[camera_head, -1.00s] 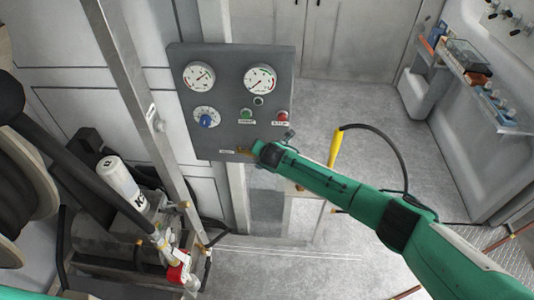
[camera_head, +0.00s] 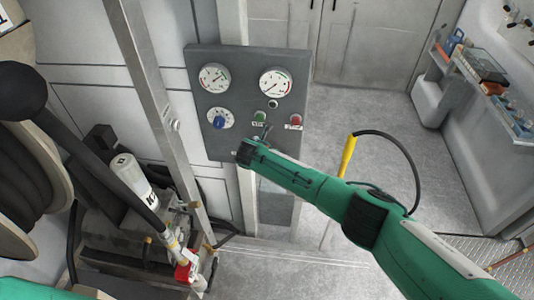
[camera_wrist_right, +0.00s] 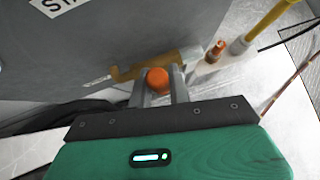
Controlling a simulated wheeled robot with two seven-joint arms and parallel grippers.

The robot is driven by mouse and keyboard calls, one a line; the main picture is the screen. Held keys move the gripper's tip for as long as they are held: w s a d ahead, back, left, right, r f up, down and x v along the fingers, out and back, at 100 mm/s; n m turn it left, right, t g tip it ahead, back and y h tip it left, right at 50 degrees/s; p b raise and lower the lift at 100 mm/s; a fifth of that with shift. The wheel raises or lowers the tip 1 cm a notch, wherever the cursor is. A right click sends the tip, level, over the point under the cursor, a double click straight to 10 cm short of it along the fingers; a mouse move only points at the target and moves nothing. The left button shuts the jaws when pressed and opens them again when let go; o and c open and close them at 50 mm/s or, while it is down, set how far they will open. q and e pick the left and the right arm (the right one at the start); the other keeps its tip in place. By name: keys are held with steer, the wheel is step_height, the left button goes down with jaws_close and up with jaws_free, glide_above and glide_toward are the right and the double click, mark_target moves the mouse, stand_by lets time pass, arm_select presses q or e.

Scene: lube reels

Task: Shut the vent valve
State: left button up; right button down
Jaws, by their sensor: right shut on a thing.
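The vent valve shows in the right wrist view as a brass body (camera_wrist_right: 180,58) at the grey panel's lower edge, with a round orange knob (camera_wrist_right: 157,80). My right gripper (camera_wrist_right: 159,74) has one finger on each side of this knob and is shut on it. In the head view my right gripper (camera_head: 241,153) is at the bottom of the grey gauge panel (camera_head: 204,135) and hides the valve. My left gripper is out of view.
A slanted metal post (camera_head: 152,100) and a hose reel (camera_head: 28,190) stand left.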

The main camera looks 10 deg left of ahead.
steer(key=shift+f, duration=0.1)
steer(key=c, duration=1.3)
jaws_free()
steer(key=b+v, duration=0.2)
steer(key=v, duration=1.2)
steer(key=shift+a+f, duration=0.1)
steer(key=shift+f, duration=0.05)
